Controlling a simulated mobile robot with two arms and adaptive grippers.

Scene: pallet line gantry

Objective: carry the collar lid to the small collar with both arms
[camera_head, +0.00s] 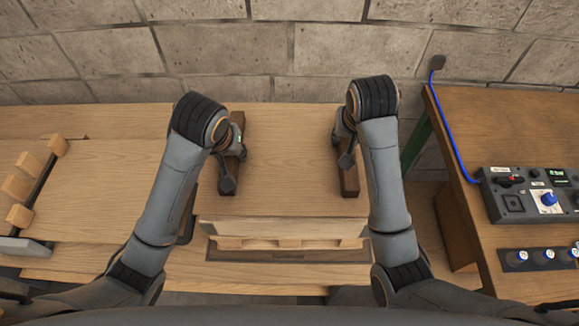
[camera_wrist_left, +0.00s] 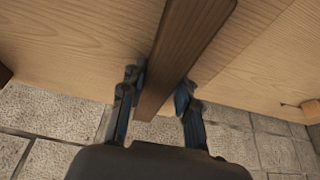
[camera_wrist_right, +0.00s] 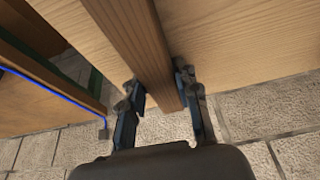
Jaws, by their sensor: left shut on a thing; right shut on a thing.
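The collar lid (camera_head: 290,170) is a pale wooden panel with a dark batten along each side. My left gripper (camera_head: 229,160) is shut on the left batten (camera_head: 237,172); its fingers straddle the batten in the left wrist view (camera_wrist_left: 160,88). My right gripper (camera_head: 346,150) is shut on the right batten (camera_head: 350,180), which also lies between its fingers in the right wrist view (camera_wrist_right: 160,88). A dark-edged wooden board with small lettering (camera_head: 287,255) shows in front of the lid and may be part of the small collar. The rest of it is hidden, so I cannot tell the gap below the lid.
A pale wooden surface (camera_head: 110,175) lies at left, with wooden blocks on a rail (camera_head: 18,187) at its far left. A brown bench (camera_head: 480,125) at right carries a control box (camera_head: 530,195) with a blue cable. A stone wall (camera_head: 290,50) closes the back.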

